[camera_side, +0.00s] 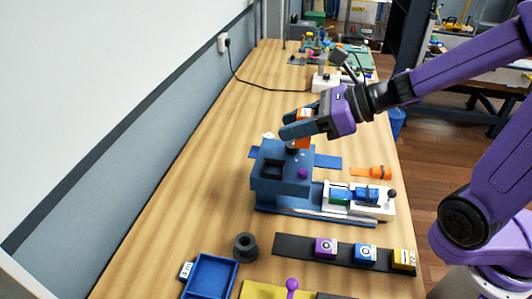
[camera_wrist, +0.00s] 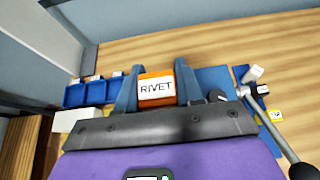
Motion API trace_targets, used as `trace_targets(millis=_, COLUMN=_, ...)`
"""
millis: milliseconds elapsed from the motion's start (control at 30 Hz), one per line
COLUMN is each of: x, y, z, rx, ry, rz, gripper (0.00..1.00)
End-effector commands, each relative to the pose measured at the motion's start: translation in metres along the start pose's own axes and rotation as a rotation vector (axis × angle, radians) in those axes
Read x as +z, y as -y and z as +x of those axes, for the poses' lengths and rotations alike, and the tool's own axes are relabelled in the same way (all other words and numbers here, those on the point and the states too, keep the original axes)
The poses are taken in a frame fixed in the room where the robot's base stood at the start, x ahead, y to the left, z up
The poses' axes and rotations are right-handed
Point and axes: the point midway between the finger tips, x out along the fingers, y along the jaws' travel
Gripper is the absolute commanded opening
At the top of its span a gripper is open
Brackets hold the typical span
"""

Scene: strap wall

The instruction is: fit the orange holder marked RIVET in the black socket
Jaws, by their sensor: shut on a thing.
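My gripper (camera_side: 292,124) is shut on the orange holder (camera_side: 303,143), with its two blue fingers on either side of it. In the wrist view the holder (camera_wrist: 156,90) shows a white label reading RIVET between the fingers (camera_wrist: 157,72). In the side view the holder is over the back right part of a blue block (camera_side: 265,184). The block has a dark square opening (camera_side: 272,168) in its top, left of the holder. I cannot tell whether this opening is the black socket. The holder's lower end is near a dark round knob, and contact is unclear.
A purple knob (camera_side: 302,174) is on the block. A white fixture (camera_side: 378,207) with blue and green cylinders is to its right. A black ring-shaped piece (camera_side: 245,247), a blue tray (camera_side: 232,271) and a dark strip (camera_side: 291,245) with labelled blocks lie in front. The wall is left.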

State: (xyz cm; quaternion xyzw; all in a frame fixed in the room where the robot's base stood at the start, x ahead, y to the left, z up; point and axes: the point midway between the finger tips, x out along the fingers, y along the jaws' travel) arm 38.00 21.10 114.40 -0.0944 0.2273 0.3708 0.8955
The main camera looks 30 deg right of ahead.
Motion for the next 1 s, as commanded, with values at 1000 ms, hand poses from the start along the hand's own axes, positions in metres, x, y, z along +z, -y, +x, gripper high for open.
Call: trace_targets(millis=1000, x=-0.033, y=0.017, z=0.086, rx=0.001, ry=-0.005, rz=0.004, gripper=0.00)
